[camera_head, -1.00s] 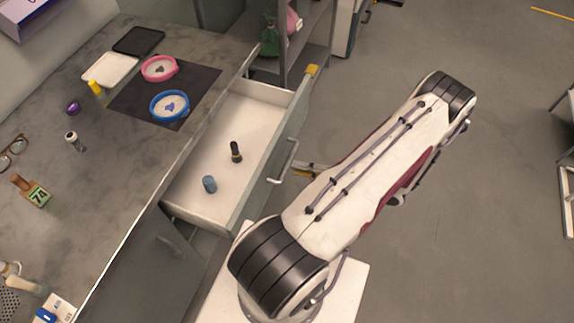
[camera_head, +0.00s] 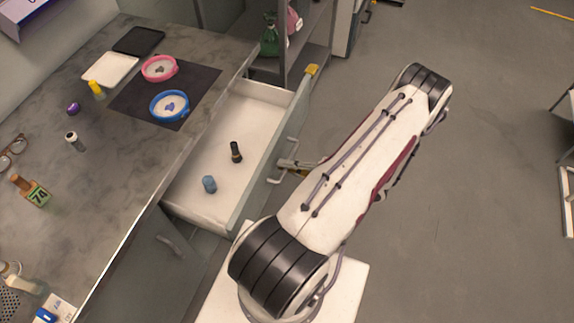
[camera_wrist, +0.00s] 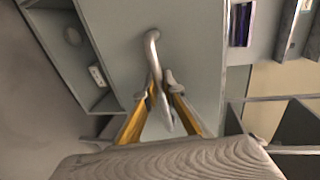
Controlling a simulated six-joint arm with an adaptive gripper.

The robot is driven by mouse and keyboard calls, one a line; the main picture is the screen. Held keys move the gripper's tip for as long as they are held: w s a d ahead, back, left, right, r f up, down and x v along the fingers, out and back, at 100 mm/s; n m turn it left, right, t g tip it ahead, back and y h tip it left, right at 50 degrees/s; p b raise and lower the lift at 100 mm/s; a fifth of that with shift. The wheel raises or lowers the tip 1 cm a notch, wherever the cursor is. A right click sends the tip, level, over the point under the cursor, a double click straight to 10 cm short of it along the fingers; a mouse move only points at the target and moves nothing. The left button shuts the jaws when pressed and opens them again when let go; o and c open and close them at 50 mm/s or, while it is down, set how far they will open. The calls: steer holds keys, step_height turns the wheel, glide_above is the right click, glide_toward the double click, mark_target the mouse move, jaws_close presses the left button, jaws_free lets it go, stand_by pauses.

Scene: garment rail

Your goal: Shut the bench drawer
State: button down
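The bench drawer (camera_head: 222,187) stands pulled out from the bench, its light inside open to view. A dark upright bottle-like item (camera_head: 236,152) and a small blue cylinder (camera_head: 209,184) are in it. Its front carries a bar handle (camera_head: 277,181), which also shows in the wrist view (camera_wrist: 152,48). My gripper (camera_head: 287,164) is at the handle, outside the drawer front. In the wrist view my gripper's two yellow-sided fingers (camera_wrist: 161,88) come together with the handle's bar between them. They look shut on it, though exact contact is hard to see.
The bench top (camera_head: 110,190) holds a dark mat with a blue-rimmed dish (camera_head: 170,106) and a pink-rimmed dish (camera_head: 160,68), plus trays and small items. A grey shelf unit (camera_head: 300,62) stands beyond the drawer. The floor to the right is mostly clear.

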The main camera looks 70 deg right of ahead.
steer(key=shift+w, duration=0.15)
glide_above(224, 157)
steer(key=shift+w+d, duration=0.1)
stand_by(1.0)
steer(key=c, duration=2.4)
jaws_free()
steer(key=shift+v, duration=6.05)
